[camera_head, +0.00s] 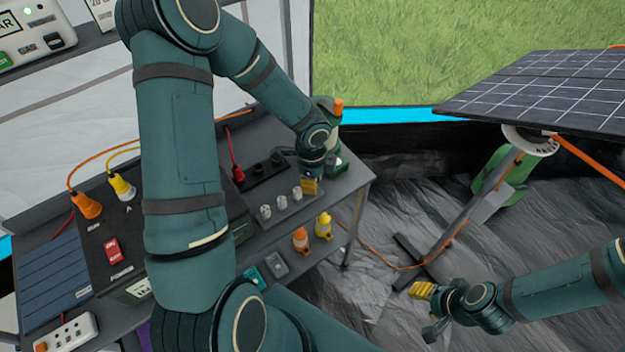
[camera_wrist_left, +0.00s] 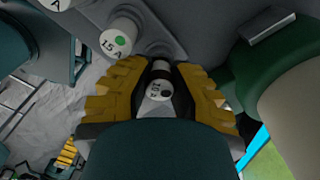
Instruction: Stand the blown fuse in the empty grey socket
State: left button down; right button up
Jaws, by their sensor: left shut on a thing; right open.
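My left gripper (camera_head: 310,187) is at the right end of the fuse row on the bench, fingers pointing down. In the head view several pale fuses (camera_head: 281,202) stand in a row on a grey strip. I cannot make out the empty grey socket or whether the held fuse touches a socket. My right gripper (camera_head: 428,310) is open and empty, away from the bench.
A black strip with round knobs and a red plug (camera_head: 238,173) lies behind the fuses. An orange plug (camera_head: 301,238) and a yellow plug (camera_head: 323,225) stand in front. A green and orange object (camera_head: 336,145) is close behind my left gripper. A solar panel (camera_head: 545,88) stands right.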

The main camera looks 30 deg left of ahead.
pick_arm(q)
jog(key=shift+f+b, duration=0.35)
jog(key=shift+f, duration=0.15)
jog(key=c, duration=0.9)
grip_release()
notch_tip(320, 180, up, 12)
jog(key=shift+a+r, duration=0.1)
jog(key=s+d+f+n+h, duration=0.1)
jog(key=s+d+f+n, duration=0.2)
jog(key=d+f+n, duration=0.2)
jog(key=s+d+f+n+t+h, duration=0.1)
jog(key=s+d+f+n, duration=0.2)
jog(key=d+f+n, duration=0.3)
jog(key=s+d+f+n+h, duration=0.1)
jog(key=s+d+f+n, duration=0.2)
jog(key=d+f+n, duration=0.2)
jog(key=shift+s+d+f+t+h, duration=0.35)
jog(key=shift+d+f, duration=0.45)
jog(key=shift+f, duration=1)
